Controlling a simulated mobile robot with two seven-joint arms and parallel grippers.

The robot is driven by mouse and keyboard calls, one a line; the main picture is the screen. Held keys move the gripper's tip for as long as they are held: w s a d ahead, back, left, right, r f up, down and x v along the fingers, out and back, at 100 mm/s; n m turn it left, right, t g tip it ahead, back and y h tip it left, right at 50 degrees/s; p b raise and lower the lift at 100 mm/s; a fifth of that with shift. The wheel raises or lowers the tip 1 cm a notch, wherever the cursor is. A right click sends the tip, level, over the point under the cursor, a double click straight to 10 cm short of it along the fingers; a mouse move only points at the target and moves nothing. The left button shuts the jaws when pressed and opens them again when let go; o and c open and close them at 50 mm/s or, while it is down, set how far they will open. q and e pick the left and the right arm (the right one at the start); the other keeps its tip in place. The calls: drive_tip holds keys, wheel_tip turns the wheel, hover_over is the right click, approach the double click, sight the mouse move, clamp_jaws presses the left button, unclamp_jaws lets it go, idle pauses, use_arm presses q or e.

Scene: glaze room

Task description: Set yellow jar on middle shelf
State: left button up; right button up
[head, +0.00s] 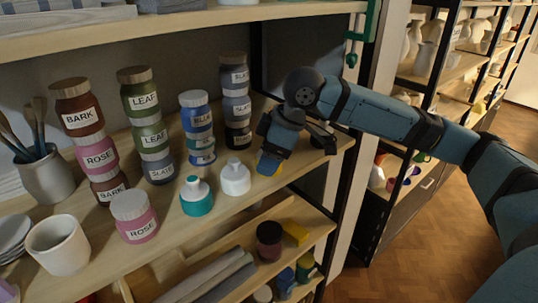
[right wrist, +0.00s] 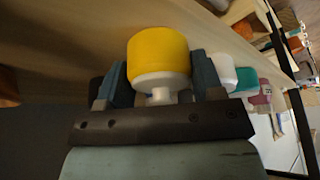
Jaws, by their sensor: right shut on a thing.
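The yellow jar (right wrist: 160,52) has a yellow body and a white top with a narrow white neck in the right wrist view. My right gripper (right wrist: 165,85) is shut on it, with a blue-grey finger on each side. In the head view only a bit of yellow (head: 278,169) shows below my right gripper (head: 270,160); the rest is hidden. The gripper is at the right end of the middle shelf (head: 195,235), close to its front edge. I cannot tell whether the jar touches the board. My left gripper is not in view.
A white bottle (head: 235,178) and a teal bottle (head: 196,196) stand just left of the gripper. Stacked labelled jars, including slate ones (head: 237,107), stand behind. A dark post (head: 345,190) borders the shelf's right end.

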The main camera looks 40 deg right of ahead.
drive_tip(key=o, duration=1.1)
drive_tip(key=v, duration=0.7)
drive_tip(key=shift+r, duration=0.25)
drive_tip(key=shift+s+d+f, duration=0.1)
drive_tip(key=shift+s, duration=0.05)
